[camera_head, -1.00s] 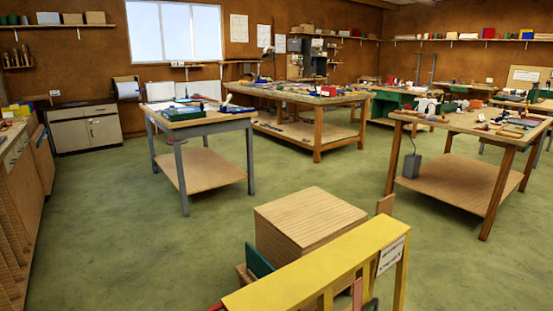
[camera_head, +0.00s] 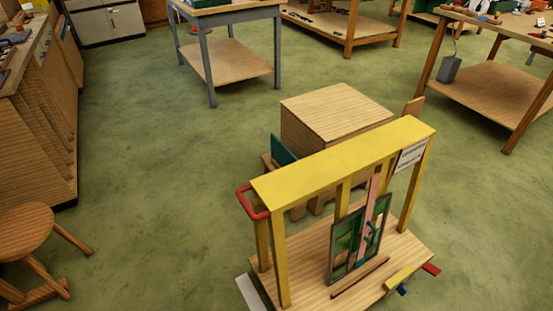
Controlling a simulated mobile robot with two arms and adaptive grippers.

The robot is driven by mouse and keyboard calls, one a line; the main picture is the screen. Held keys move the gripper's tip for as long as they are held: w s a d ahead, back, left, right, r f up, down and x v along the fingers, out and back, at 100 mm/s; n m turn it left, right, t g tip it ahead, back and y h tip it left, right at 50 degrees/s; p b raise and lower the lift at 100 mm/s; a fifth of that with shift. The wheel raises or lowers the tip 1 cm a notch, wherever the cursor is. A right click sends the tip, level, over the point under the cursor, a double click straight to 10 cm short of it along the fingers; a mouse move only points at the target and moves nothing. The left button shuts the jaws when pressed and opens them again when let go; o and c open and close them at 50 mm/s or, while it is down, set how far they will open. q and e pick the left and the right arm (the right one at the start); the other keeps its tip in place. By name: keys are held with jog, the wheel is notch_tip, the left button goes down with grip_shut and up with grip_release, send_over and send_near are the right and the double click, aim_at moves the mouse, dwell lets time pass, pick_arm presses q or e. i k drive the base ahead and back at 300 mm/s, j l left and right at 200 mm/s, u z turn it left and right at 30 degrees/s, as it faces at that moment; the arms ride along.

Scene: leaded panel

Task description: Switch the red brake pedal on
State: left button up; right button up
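A yellow wooden frame (camera_head: 345,160) stands on a wooden base board (camera_head: 310,250) in the lower right of the head view. A small flat red piece (camera_head: 431,269), which looks like the red brake pedal, sticks out at the right edge of the base. A small blue piece (camera_head: 402,290) is beside it, to its lower left. It is too small to tell whether the red piece is pressed or raised. A leaded glass panel (camera_head: 358,240) stands upright inside the frame. Neither of my grippers is in view.
A red loop handle (camera_head: 253,201) sticks out at the frame's left end. A wooden box (camera_head: 335,110) stands behind the frame. A round stool (camera_head: 38,232) is at lower left. Workbenches (camera_head: 229,62) stand farther back. Green floor (camera_head: 150,190) is clear left of the frame.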

aim_at(427, 267)
jog(key=k+u, duration=0.15)
jog(key=z, duration=1.6)
